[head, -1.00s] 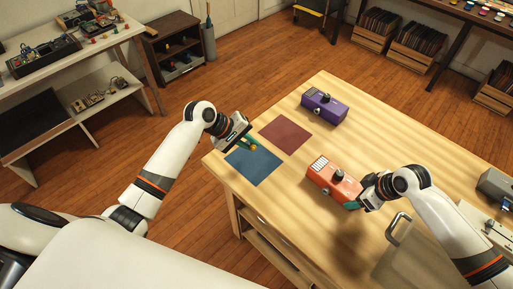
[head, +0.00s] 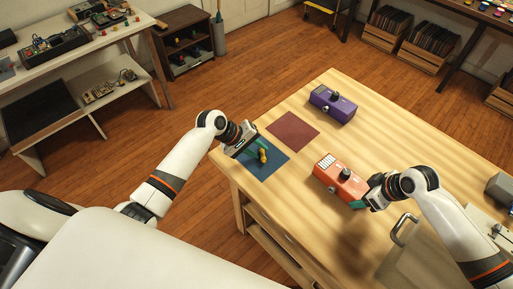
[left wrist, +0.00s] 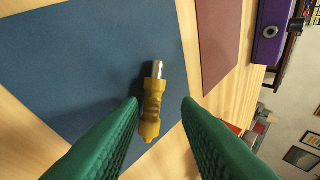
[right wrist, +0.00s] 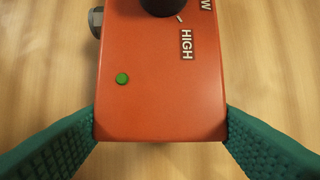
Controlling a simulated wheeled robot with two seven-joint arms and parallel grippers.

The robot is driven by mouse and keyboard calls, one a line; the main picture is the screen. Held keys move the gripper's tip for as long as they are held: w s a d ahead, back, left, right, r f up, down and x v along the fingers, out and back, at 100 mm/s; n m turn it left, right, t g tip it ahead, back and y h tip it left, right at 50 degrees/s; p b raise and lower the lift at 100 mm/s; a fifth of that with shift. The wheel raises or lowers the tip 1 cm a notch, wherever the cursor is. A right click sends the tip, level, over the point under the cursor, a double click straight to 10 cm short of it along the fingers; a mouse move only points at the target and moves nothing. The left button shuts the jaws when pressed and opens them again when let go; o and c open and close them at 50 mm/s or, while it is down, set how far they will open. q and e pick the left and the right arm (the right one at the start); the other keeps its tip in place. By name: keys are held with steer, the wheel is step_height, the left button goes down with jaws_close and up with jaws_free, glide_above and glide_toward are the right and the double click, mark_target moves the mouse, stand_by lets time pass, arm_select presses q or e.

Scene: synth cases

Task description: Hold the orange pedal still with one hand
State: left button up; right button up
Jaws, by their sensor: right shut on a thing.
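The orange pedal (head: 338,174) sits on the wooden table in the head view. My right gripper (head: 361,201) is shut on its near end, one green finger on each side; the right wrist view shows the pedal's orange top (right wrist: 160,105) between the fingers, with a green dot and the word HIGH. My left gripper (head: 252,147) is over the blue mat (head: 277,165), its fingers apart. A yellow plug with a silver tip (left wrist: 152,105) shows against the mat, between and beyond the open fingers in the left wrist view. Neither finger visibly touches it.
A dark red mat (head: 293,131) lies beside the blue one. A purple pedal (head: 333,104) stands at the table's far side. A grey metal handle (head: 402,230) and a grey box (head: 500,187) are on the right.

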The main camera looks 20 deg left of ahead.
arm_select(q)
steer(key=shift+o, duration=0.8)
steer(key=v, duration=1.2)
arm_select(e)
steer(key=o, duration=1.3)
steer(key=shift+c, duration=0.2)
